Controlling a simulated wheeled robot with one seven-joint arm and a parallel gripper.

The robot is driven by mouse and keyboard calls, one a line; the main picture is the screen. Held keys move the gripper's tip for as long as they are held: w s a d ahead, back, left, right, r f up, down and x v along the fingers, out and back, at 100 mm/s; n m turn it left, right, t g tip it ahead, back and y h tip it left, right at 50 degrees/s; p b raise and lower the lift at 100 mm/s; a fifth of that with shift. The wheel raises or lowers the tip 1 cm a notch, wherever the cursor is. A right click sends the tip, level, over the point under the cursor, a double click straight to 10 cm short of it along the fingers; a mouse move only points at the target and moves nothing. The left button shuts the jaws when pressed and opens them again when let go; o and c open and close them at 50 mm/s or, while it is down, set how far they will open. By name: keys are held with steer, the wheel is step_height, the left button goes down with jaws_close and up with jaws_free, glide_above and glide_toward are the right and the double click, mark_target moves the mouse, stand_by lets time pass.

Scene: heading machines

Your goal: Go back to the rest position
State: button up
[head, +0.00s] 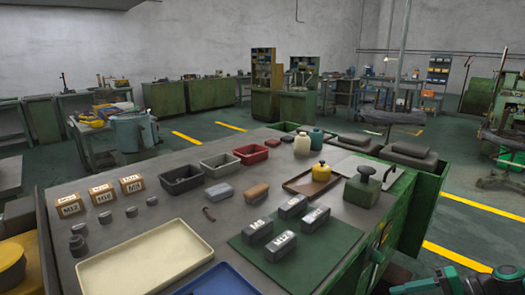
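My gripper (402,289) shows only in part, as a dark shape at the bottom right edge of the head view. It is low beside the right side of the grey-topped workbench (165,205), apart from the things on the bench top. My arm's dark and teal parts show to its right. The fingers are small, dark and cut off by the frame, so I cannot tell whether they are open or shut. I see nothing held.
Green floor (455,225) with yellow lines lies to the right, before a green machine (507,115).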

steer(key=s+r+g+h, duration=0.3)
steer(key=s+r+h, duration=0.8)
steer(key=s+r, duration=0.8)
steer(key=shift+s+d+r+g, duration=0.35)
steer(key=shift+s+d+g, duration=0.05)
steer(key=shift+s+d, duration=0.05)
steer(key=shift+w, duration=0.1)
steer(key=shift+w+f, duration=0.25)
steer(key=shift+w, duration=0.25)
